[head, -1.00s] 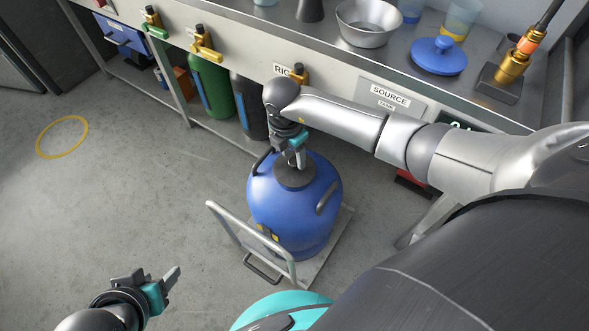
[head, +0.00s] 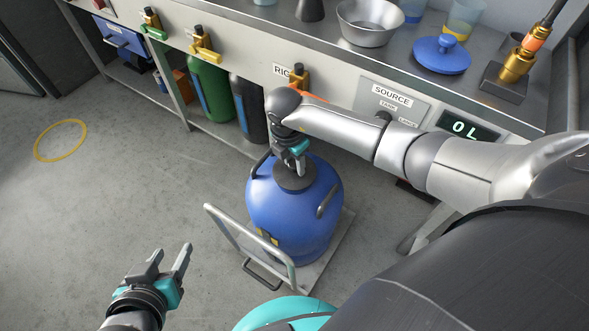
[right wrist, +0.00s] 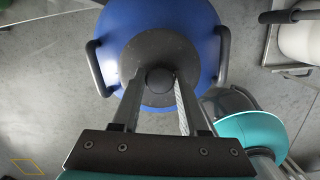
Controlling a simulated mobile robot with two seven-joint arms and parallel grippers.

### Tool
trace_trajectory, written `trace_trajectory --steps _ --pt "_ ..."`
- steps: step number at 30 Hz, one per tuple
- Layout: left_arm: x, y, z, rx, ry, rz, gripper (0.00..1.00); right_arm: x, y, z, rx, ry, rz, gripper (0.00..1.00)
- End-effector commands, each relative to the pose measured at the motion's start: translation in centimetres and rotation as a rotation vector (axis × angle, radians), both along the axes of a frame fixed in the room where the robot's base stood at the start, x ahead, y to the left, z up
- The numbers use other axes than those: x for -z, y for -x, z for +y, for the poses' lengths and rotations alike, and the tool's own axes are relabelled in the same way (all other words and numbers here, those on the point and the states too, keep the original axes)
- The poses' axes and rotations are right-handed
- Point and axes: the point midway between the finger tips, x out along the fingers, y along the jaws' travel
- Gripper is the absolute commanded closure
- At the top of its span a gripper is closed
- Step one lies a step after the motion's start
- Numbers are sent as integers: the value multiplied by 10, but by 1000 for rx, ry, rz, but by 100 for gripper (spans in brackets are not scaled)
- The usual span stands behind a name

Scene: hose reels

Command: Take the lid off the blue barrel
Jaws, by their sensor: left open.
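The blue barrel (head: 290,212) stands upright on a small trolley (head: 325,262). Its dark grey round lid (head: 293,180) sits on top; the right wrist view shows the lid (right wrist: 190,52) with a dark knob (right wrist: 160,79) at its middle. My right gripper (head: 297,168) reaches down over the lid. In the right wrist view its fingers (right wrist: 160,90) lie on both sides of the knob, close to it; whether they press on it is unclear. My left gripper (head: 172,256) is open and empty, left of the trolley.
The trolley's handle (head: 243,235) rises between the barrel and my left gripper. Behind is a counter with a metal bowl (head: 369,20), a blue knobbed lid (head: 442,54) and a brass fitting (head: 519,62). Green (head: 211,90) and dark (head: 250,108) cylinders stand under it. Floor at left is clear.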

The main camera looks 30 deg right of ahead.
Motion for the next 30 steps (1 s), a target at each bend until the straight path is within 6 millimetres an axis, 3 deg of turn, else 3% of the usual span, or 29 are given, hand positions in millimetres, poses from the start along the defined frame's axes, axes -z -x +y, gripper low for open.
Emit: trace_trajectory --steps 1,11,30 --pt "0 0 0 0 0 0 48 0 0 0 0 0 0 63" --pt "0 0 0 0 0 1 48 0 0 0 0 0 1 100" --pt "-1 3 7 -8 -22 40 48 -6 0 0 0 0 1 100"
